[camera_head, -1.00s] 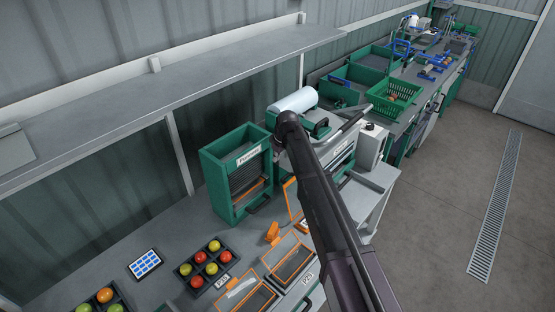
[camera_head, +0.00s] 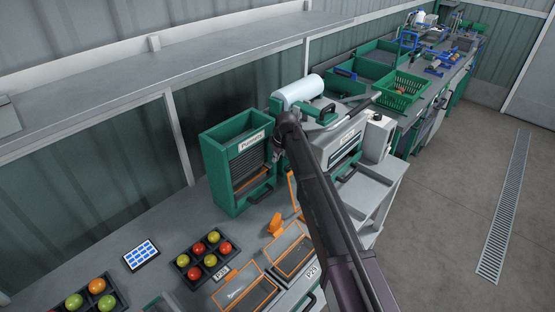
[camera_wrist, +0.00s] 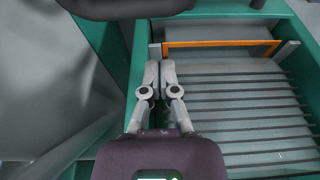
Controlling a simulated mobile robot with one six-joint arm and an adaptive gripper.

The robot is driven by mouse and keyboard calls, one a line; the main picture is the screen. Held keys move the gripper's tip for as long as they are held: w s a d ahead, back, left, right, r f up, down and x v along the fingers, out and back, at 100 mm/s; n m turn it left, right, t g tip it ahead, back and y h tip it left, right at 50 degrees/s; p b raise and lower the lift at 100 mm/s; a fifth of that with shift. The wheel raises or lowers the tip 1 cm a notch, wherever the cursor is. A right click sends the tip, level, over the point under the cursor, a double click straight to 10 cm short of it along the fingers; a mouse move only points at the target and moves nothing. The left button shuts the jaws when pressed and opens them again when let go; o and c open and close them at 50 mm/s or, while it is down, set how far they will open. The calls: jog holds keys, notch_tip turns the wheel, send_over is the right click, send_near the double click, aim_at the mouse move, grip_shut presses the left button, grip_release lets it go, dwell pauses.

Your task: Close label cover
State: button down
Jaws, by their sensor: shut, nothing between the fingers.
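The label machine (camera_head: 341,145) is a pale grey box in the head view. A white roll (camera_head: 299,91) lies on its top left. A green part with a dark handle (camera_head: 322,113) beside the roll looks like the label cover; how far it is open I cannot tell. My arm hides part of the machine's left side. In the wrist view my gripper (camera_wrist: 160,68) is shut and empty, with its fingertips together near the inner left wall of a green slatted unit. A dark rounded bar crosses the top left there.
The green punnet dispenser (camera_head: 210,163) stands left of my arm. Orange-framed panels (camera_head: 245,290), a tomato tray (camera_head: 178,262) and a tablet (camera_head: 141,255) lie in front. Green crates (camera_head: 399,96) stand beyond. A grey shelf (camera_head: 190,65) overhangs the bench. The floor at right is clear.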

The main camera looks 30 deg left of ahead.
jog(key=d, duration=0.2)
jog(key=s+d, duration=0.1)
jog(key=shift+d+r+p, duration=0.1)
jog(key=shift+d+p, duration=0.25)
jog(key=shift+d, duration=0.05)
jog(key=shift+s, duration=0.3)
